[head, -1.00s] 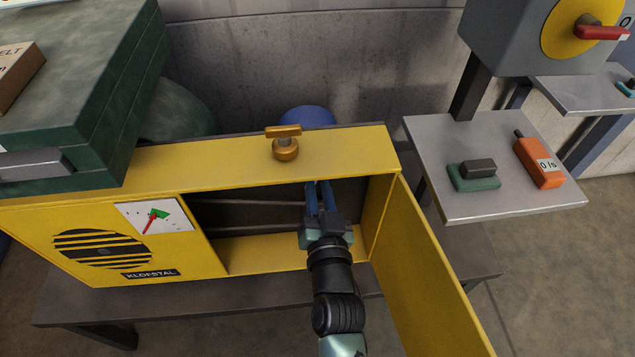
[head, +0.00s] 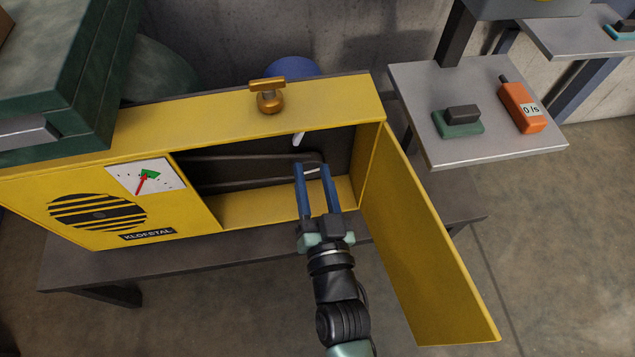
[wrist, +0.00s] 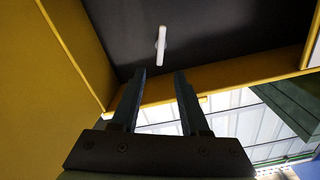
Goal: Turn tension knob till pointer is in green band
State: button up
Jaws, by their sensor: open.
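A white dial (head: 168,173) on the front carries a red pointer (head: 141,185) and a green band (head: 151,175). The pointer meets the green patch at its upper end; I cannot tell which end is the tip. A white handle (head: 299,139) shows inside the compartment, and in the wrist view (wrist: 161,45) beyond my fingers. My gripper (head: 309,168) is open and empty at the compartment opening, below the handle and apart from it.
The cabinet door (head: 425,240) hangs open to my gripper's right. A dark belt (head: 240,178) runs inside the compartment. A grey side table (head: 480,150) holds an orange meter (head: 521,108) and a green block (head: 458,127). Green cases (head: 70,110) stand on the left.

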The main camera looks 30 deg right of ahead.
jog(key=shift+v, duration=2.1)
